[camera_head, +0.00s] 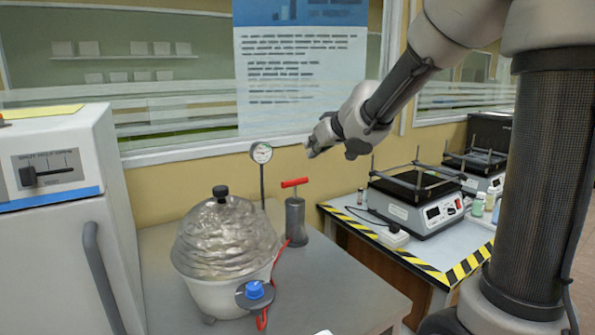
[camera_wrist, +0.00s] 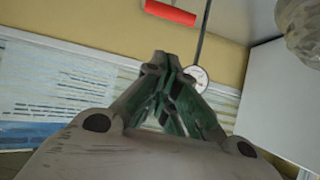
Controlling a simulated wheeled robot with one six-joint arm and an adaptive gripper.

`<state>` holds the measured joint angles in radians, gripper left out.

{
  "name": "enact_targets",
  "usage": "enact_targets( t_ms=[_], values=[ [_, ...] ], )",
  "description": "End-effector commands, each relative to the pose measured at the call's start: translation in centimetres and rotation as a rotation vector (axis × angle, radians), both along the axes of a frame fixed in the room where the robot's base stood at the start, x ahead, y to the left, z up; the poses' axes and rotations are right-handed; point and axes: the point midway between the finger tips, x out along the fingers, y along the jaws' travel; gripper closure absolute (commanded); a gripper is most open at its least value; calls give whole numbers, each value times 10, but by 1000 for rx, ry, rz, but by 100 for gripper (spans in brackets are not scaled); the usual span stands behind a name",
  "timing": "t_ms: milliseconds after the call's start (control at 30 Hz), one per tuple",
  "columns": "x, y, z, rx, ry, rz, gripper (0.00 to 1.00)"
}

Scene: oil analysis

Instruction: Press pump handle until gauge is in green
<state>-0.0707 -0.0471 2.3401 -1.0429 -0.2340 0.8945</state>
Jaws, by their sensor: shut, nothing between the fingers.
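The pump (camera_head: 295,218) is a grey cylinder on the grey table, with a red T-shaped handle (camera_head: 295,183) raised above its top. The handle also shows at the top edge of the wrist view (camera_wrist: 170,13). The round white gauge (camera_head: 262,153) stands on a thin post left of the pump. It is partly behind my fingers in the wrist view (camera_wrist: 196,78). Its needle and any green zone are too small to read. My gripper (camera_head: 311,151) is shut and empty, above and slightly right of the handle, apart from it. The shut fingers show in the wrist view (camera_wrist: 160,62).
A foil-covered vessel (camera_head: 225,245) with a black knob stands left of the pump. A blue valve knob (camera_head: 254,289) and red hose are in front. A white cabinet (camera_head: 60,200) is at left. A bench (camera_head: 360,218) with hotplates (camera_head: 418,205) is at right.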

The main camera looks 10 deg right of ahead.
Motion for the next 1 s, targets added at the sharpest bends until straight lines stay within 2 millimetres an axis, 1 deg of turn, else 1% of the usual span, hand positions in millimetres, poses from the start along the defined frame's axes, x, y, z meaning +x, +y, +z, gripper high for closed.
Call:
enact_targets(
  t_ms=[433, 500, 600, 700, 833, 1000],
  values=[
    [71, 24, -51, 0, 3, 0, 100],
    [72, 25, -63, 1, 4, 1, 100],
    [74, 25, -76, 0, 3, 1, 100],
    [76, 25, -83, 0, 2, 1, 100],
    [76, 25, -88, -1, 1, 1, 100],
    [76, 25, -88, -1, 0, 1, 100]
  ],
)
